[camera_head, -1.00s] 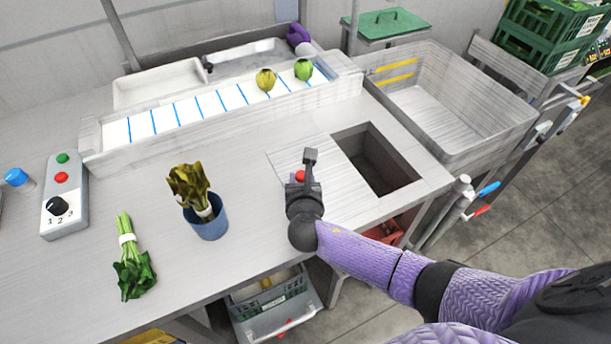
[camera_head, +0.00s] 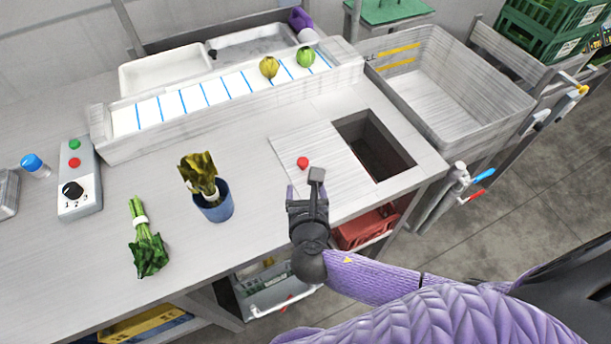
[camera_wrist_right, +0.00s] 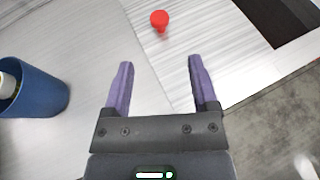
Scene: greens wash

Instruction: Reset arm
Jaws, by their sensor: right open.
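My right gripper (camera_head: 305,188) is over the front edge of the steel counter, its arm coming in from the lower right. In the right wrist view its two purple fingers (camera_wrist_right: 161,85) are apart with nothing between them. A red knob (camera_head: 303,162) on a ribbed cover plate (camera_head: 318,165) lies just beyond the fingertips; it also shows in the right wrist view (camera_wrist_right: 159,19). My left gripper is not in view.
A blue cup (camera_head: 216,207) holding yellowed greens (camera_head: 198,170) stands left of the gripper. A green bunch (camera_head: 146,240) and a control box (camera_head: 79,181) are farther left. A square opening (camera_head: 375,145) is at right. A channel (camera_head: 230,92) holds two round vegetables.

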